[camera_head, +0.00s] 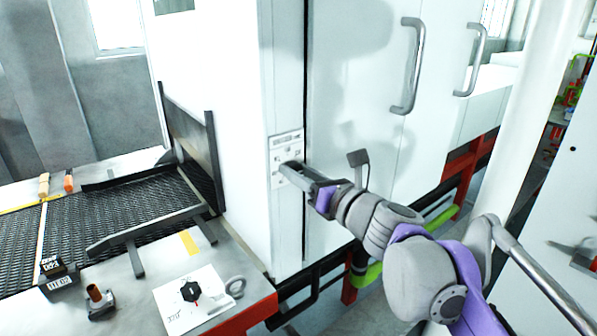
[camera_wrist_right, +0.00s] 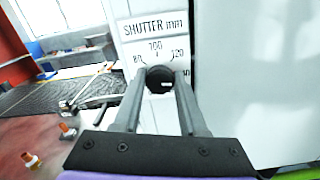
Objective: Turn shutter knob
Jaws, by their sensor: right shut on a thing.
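The shutter knob (camera_wrist_right: 160,84) is a round black knob on a white plate (camera_wrist_right: 153,28) that reads "SHUTTER mm" with a dial of numbers. The plate (camera_head: 287,143) is fixed to the narrow front face of the white machine in the head view. My right gripper (camera_wrist_right: 160,82) is shut on the knob, one finger on each side of it. In the head view the right gripper (camera_head: 294,168) reaches the plate from the right and hides the knob. My left gripper is not in view.
A mesh belt (camera_head: 110,220) runs into the machine at left. A metal table beside it holds a paper sheet (camera_head: 180,306) with a black knob, a small black block (camera_head: 56,272) and a copper-coloured piece (camera_head: 98,296). Door handles (camera_head: 411,65) stick out at upper right.

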